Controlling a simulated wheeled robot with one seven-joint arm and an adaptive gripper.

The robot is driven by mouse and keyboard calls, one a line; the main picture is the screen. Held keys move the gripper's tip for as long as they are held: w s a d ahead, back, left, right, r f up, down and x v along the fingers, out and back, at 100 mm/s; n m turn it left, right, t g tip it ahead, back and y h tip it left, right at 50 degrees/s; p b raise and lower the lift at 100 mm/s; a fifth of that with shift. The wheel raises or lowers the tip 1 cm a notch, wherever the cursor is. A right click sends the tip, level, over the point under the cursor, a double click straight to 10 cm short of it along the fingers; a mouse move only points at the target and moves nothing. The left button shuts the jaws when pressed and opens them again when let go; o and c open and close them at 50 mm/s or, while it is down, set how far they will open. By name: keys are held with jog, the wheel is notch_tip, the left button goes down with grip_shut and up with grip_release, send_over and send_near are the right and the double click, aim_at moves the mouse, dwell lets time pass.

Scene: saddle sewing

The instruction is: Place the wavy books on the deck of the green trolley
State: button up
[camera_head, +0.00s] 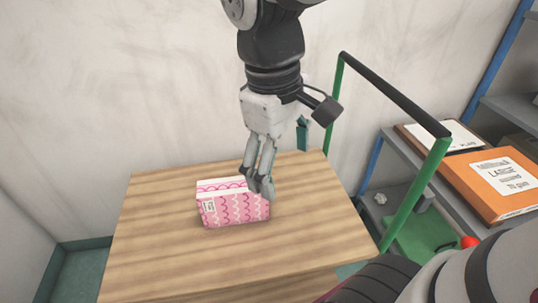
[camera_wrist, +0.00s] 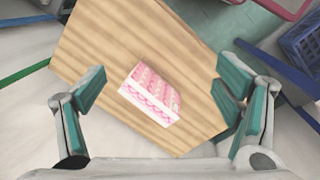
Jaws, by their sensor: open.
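The wavy books (camera_head: 235,208) are a pink and white block with wavy lines and a small white label. They lie on the wooden deck (camera_head: 150,250), which has a green trolley frame with a black handle (camera_head: 395,95) at its right side. The books also show in the wrist view (camera_wrist: 150,95), near the middle of the board and between the spread fingers. My gripper (camera_head: 260,188) points down over the right end of the books, hiding part of it. In the wrist view my gripper (camera_wrist: 165,88) is open, holds nothing and appears apart from the books.
A grey shelf on the right holds an orange box (camera_head: 495,183) and a darker box. A red ball-like thing (camera_head: 469,242) shows below. A blue crate (camera_wrist: 303,45) stands at the wrist view's right edge. The deck around the books is clear.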

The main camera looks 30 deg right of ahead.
jog(key=s+m+t+y, duration=0.1)
jog(key=s+m, duration=0.3)
jog(key=s, duration=0.7)
jog(key=shift+s+a+f+m, duration=0.3)
jog(key=shift+s+a+m, duration=0.05)
jog(key=shift+s+m, duration=0.05)
